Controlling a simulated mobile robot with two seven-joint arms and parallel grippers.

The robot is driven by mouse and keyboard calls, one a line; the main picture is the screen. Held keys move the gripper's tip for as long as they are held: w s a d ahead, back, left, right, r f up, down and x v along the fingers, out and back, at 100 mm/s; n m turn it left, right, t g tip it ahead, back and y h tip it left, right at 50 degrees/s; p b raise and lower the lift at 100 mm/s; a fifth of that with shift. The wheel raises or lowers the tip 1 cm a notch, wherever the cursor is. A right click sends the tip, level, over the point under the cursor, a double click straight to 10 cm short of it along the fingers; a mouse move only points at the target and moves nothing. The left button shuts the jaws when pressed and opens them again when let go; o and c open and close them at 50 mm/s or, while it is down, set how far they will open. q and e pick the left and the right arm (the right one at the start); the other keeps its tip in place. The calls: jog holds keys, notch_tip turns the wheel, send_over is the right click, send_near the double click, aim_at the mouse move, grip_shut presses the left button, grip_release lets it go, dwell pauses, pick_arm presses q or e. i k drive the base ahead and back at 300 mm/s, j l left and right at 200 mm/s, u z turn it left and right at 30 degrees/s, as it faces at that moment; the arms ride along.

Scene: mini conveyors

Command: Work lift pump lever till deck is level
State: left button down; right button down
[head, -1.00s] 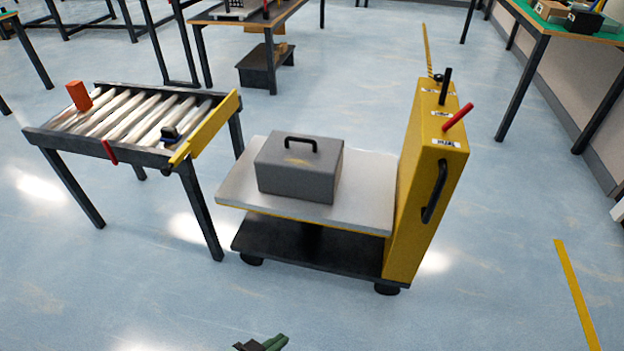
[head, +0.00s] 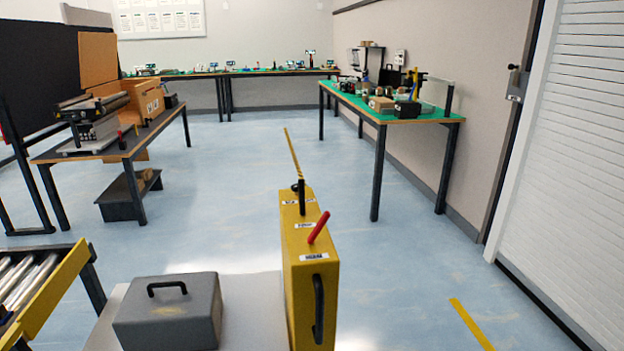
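The yellow lift column (head: 311,284) stands in the lower middle of the head view. On its top are a black lever (head: 302,197) and a red lever (head: 319,227), the red one tilted; labels lie beside them, too small to read. A black handle (head: 318,308) is on its side. The grey-white deck (head: 255,300) is left of the column and carries a grey box (head: 168,314) with a black handle. The roller conveyor (head: 25,285) with its yellow end bar (head: 52,297) is at the lower left. The deck's height against the conveyor is hard to judge here. Neither gripper is in view.
A table with machines and cardboard boxes (head: 100,145) stands at the left. A green-topped table (head: 400,112) stands by the right wall, and a long bench (head: 230,72) is at the back. A white shutter (head: 565,170) is at the right. The floor behind the column is clear.

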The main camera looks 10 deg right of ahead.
aim_at(302, 208)
jog(key=i+l, duration=0.6)
jog(key=i, duration=0.2)
